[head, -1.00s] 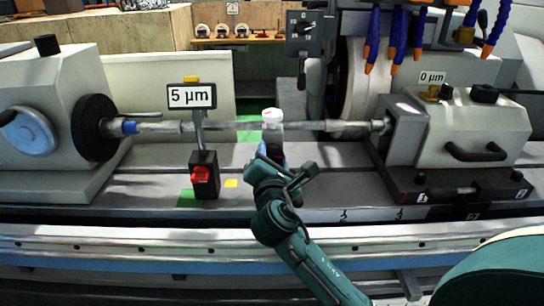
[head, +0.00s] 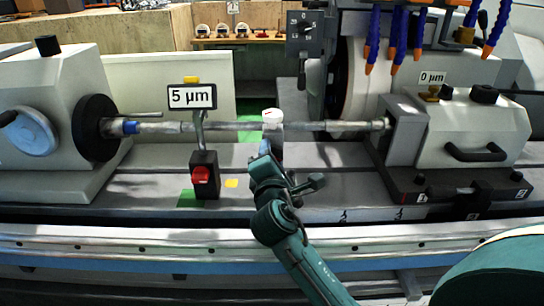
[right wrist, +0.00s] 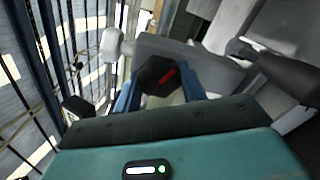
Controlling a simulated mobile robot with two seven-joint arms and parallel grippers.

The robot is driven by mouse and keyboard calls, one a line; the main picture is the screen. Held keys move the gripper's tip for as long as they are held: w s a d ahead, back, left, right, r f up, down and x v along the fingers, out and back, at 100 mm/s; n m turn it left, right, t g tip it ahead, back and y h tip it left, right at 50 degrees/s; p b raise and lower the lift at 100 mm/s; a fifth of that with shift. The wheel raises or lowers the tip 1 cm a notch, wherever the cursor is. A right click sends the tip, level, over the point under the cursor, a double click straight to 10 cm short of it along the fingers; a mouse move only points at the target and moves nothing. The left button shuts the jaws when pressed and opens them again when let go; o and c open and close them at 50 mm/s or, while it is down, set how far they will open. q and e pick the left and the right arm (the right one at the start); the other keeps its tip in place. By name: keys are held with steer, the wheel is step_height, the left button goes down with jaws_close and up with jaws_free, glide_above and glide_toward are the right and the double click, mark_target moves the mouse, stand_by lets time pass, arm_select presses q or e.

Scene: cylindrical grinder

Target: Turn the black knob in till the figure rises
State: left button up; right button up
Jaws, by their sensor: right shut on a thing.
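My right gripper (head: 266,148) reaches up from below to the middle of the machine, just under a white-capped round piece (head: 272,116) at the long shaft. In the right wrist view, its blue fingers (right wrist: 158,92) are shut on the black knob (right wrist: 155,74), which has a red mark on its face. In the head view the knob is hidden behind my gripper. A sign (head: 192,96) on a stand reads 5 µm. A smaller sign (head: 432,77) at the right reads 0 µm. My left gripper is not in view.
The shaft (head: 225,126) runs between the left headstock (head: 45,90) and the right block (head: 470,135). A black box with a red button (head: 203,175) stands left of my gripper. Blue hoses (head: 398,35) hang at upper right. The bed right of my wrist is clear.

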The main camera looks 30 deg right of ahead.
steer(key=shift+m, duration=1.2)
steer(key=o, duration=1)
